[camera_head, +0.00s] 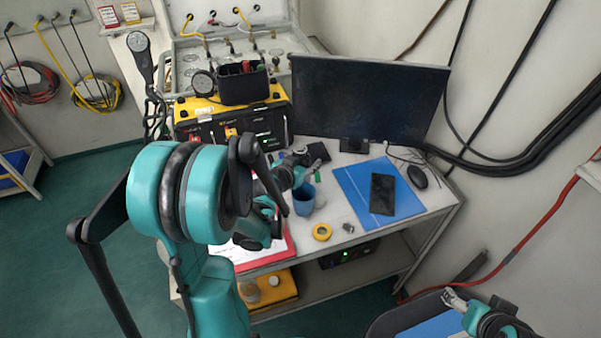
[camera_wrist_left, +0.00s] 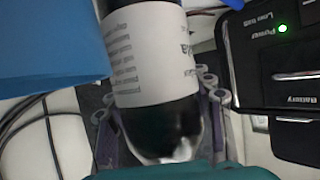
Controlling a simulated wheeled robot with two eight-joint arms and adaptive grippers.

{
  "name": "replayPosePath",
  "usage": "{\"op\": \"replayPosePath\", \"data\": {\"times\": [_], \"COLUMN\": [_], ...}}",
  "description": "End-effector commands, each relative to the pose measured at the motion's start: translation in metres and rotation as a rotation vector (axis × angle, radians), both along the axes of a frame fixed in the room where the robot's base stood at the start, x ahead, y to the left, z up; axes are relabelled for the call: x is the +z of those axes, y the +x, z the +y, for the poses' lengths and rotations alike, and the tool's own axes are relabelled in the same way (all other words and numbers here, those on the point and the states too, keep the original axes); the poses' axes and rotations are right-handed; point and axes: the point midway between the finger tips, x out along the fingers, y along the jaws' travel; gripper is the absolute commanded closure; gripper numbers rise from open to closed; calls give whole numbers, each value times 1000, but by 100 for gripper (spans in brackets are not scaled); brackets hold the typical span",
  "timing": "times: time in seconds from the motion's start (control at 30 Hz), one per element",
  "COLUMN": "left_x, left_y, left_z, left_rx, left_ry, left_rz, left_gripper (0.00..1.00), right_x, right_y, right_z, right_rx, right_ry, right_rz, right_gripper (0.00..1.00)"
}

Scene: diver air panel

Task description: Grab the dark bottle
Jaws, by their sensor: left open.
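The dark bottle (camera_wrist_left: 150,80) with a white printed label fills the middle of the left wrist view, very close to the camera. My left gripper (camera_wrist_left: 160,128) is open, with a finger showing on each side of the bottle's lower part; the bottle covers the space between them. I cannot tell whether the fingers touch it. In the head view my left gripper (camera_head: 302,174) is over the bench by the black and yellow box, partly hidden by my arm; I cannot make out the bottle there. My right gripper (camera_head: 453,299) is small at lower right, its jaw state unclear.
The black and yellow box (camera_head: 190,131) stands behind the left gripper. A blue cup (camera_head: 303,200) is close by in front. A monitor (camera_head: 366,97), blue folder (camera_head: 354,190) with a phone (camera_head: 383,194), yellow tape roll (camera_head: 322,232) and mouse (camera_head: 417,177) are to the right.

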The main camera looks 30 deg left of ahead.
Motion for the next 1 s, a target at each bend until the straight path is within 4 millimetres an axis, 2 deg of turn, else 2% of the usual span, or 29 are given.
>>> {"op": "replayPosePath", "data": {"times": [0.03, 0.1, 0.13, 1.0], "left_x": [0, 0, 0, 0], "left_y": [0, 0, 0, 0], "left_z": [0, 0, 0, 0], "left_rx": [0, -1, -1, -1], "left_ry": [0, -1, -1, -1], "left_rz": [1, 1, 1, 1], "left_gripper": [79, 98, 100, 100], "right_x": [0, 0, 0, 0], "right_y": [0, 0, 0, 0], "right_z": [0, 0, 0, 0], "right_rx": [0, 0, 0, 0], "right_ry": [0, 0, 0, 0], "right_rz": [0, 0, 0, 0], "right_gripper": [23, 23, 23, 23]}}
